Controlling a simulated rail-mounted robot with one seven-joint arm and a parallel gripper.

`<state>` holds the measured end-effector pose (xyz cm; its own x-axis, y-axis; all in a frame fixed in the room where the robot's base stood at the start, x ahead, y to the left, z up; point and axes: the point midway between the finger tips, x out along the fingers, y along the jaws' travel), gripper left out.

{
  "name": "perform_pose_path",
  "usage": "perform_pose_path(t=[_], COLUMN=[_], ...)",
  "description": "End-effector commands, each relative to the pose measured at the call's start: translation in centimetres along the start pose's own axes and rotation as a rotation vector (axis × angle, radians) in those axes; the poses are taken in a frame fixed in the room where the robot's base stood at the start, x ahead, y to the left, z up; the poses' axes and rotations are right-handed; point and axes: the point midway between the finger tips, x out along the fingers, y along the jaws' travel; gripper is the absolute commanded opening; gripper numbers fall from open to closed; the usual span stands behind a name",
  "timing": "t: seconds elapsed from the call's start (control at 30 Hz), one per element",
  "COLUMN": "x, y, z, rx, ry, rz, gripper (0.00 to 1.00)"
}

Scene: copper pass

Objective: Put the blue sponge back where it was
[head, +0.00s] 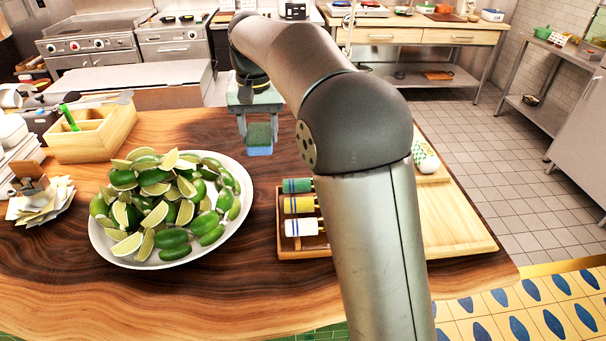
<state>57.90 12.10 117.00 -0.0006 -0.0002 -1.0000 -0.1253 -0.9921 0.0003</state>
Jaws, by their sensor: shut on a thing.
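The blue sponge (259,150) has a dark green top face and a blue lower part. It is between the two fingers of my gripper (259,128), near the far edge of the wooden table. My gripper points down and is shut on the sponge. I cannot tell whether the sponge touches the table or hangs just above it. My arm crosses the middle of the head view and hides part of the table to the right of the sponge.
A white platter (97,232) of limes stands left of centre. A wooden tray (284,245) holds green, yellow and white-labelled items. A wooden board (455,225) lies at right. A wooden divided box (85,150) stands at far left. Bare tabletop shows around the platter.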

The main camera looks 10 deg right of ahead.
Motion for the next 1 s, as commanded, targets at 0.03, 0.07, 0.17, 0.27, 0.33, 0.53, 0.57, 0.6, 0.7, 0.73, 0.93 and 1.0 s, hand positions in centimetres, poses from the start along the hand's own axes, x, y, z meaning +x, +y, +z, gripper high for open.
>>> perform_pose_path(t=[0.03,0.07,0.17,0.27,0.33,0.53,0.57,0.6,0.7,0.73,0.93,1.0], x=[-0.1,-0.1,0.2,1.0,1.8,4.2,4.9,5.7,7.2,7.6,9.0,9.7], y=[-0.7,-0.9,-0.3,1.6,3.2,7.6,8.0,8.5,9.7,9.9,10.9,11.5], z=[0.2,0.3,0.0,-0.8,-1.5,-3.5,-3.7,-3.9,-4.4,-4.6,-5.1,-5.3], rx=[-0.011,-0.014,-0.016,-0.014,-0.013,-0.015,-0.015,-0.016,-0.017,-0.017,-0.018,-0.017], ry=[0.001,0.0,-0.001,-0.003,-0.004,-0.005,-0.005,-0.005,-0.004,-0.003,-0.001,-0.002], rz=[0.0,0.001,0.001,0.002,0.002,0.001,0.001,0.001,0.001,0.001,0.0,0.0], gripper=[0.31,0.31,0.31,0.31,0.31,0.31,0.31,0.31,0.31,0.31,0.31,0.31])
